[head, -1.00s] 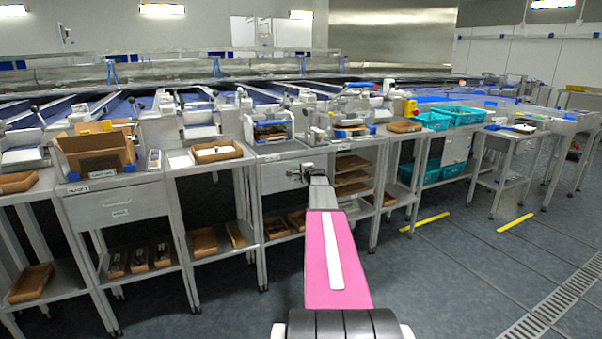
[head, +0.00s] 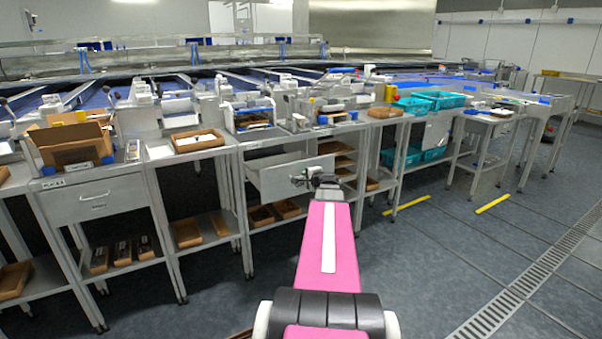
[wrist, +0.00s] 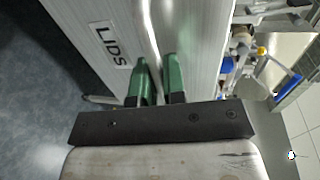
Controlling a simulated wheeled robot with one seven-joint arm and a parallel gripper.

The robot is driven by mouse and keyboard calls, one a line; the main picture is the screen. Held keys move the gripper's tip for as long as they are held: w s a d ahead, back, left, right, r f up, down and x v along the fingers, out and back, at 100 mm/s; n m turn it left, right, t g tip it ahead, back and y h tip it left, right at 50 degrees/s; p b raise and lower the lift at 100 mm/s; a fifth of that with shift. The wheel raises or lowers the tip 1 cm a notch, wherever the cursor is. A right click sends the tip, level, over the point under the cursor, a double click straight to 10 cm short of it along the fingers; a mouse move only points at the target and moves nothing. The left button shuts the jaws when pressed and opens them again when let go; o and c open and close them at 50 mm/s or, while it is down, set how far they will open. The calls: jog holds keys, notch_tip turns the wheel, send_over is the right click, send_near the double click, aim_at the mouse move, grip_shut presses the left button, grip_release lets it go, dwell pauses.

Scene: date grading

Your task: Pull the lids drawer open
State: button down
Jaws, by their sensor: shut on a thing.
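The lids drawer (head: 277,179) is a grey metal drawer in the middle bench in the head view, and it stands pulled partly out. In the wrist view its front (wrist: 97,20) carries a "LIDS" label (wrist: 111,44). My gripper (head: 308,180) is at the right part of the drawer front. In the wrist view its green fingers (wrist: 158,82) are shut on the drawer's edge or handle, one on each side of a bright metal strip. The exact contact is partly hidden by the fingers.
Another bench with a closed drawer (head: 95,200) and a cardboard box (head: 68,145) stands to the left. Shelves with brown trays (head: 335,160) are right beside the lids drawer. Teal crates (head: 440,100) stand farther right. The floor (head: 440,250) in front at right is clear.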

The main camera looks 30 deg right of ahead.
jog(key=shift+s, duration=0.45)
jog(key=c, duration=1.2)
grip_release()
jog(key=v, duration=1)
jog(key=shift+s, duration=0.35)
jog(key=shift+a, duration=0.1)
